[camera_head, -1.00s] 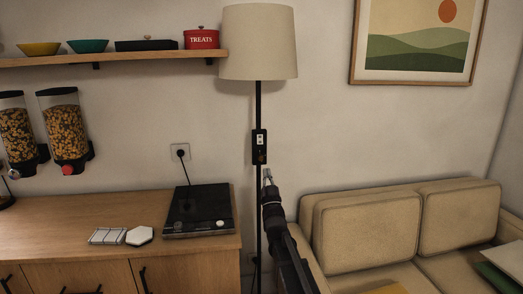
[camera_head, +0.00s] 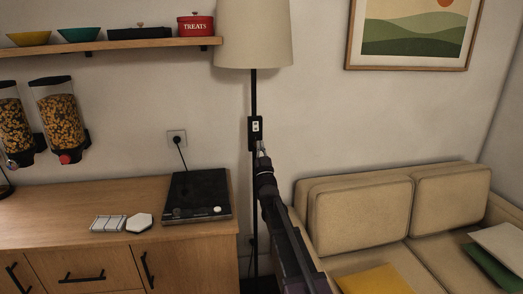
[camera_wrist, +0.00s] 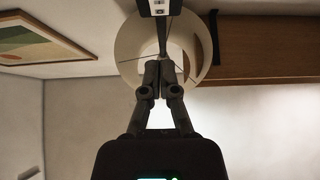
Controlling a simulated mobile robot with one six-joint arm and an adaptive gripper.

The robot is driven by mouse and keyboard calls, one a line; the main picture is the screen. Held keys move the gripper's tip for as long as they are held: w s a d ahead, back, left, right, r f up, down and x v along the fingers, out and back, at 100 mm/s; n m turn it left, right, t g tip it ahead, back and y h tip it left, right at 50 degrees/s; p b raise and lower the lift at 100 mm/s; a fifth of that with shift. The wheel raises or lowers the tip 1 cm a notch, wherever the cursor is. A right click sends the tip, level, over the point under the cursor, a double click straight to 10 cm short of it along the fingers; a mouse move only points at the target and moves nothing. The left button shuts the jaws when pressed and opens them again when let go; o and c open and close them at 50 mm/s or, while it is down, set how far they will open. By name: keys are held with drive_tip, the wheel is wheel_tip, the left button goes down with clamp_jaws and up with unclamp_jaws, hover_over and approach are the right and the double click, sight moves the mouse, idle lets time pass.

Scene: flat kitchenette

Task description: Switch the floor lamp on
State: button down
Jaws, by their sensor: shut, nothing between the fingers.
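The floor lamp has a cream shade (camera_head: 253,38), a thin black pole (camera_head: 254,92) and a small black switch box with a pale face (camera_head: 256,127) on the pole. The shade shows no clear glow in the head view. My gripper (camera_head: 261,148) is shut and empty, its tips overlapping the lower edge of the switch box; I cannot tell whether they touch. In the wrist view, which is upside down, the shut fingers (camera_wrist: 158,70) point toward the box (camera_wrist: 155,7), cut off by the top edge. The shade's round opening (camera_wrist: 128,48) shows behind them.
A wooden cabinet (camera_head: 60,235) with a black appliance (camera_head: 196,197) stands left of the pole. A beige sofa (camera_head: 360,215) stands right. A wall shelf (camera_head: 110,48) ends close to the shade. The wall around the switch box is clear.

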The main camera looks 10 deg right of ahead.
sight(256, 127)
drive_tip(key=w, duration=0.2)
drive_tip(key=w+r+p, duration=0.1)
drive_tip(key=w, duration=0.1)
drive_tip(key=w+r, duration=0.1)
drive_tip(key=shift+w, duration=1.05)
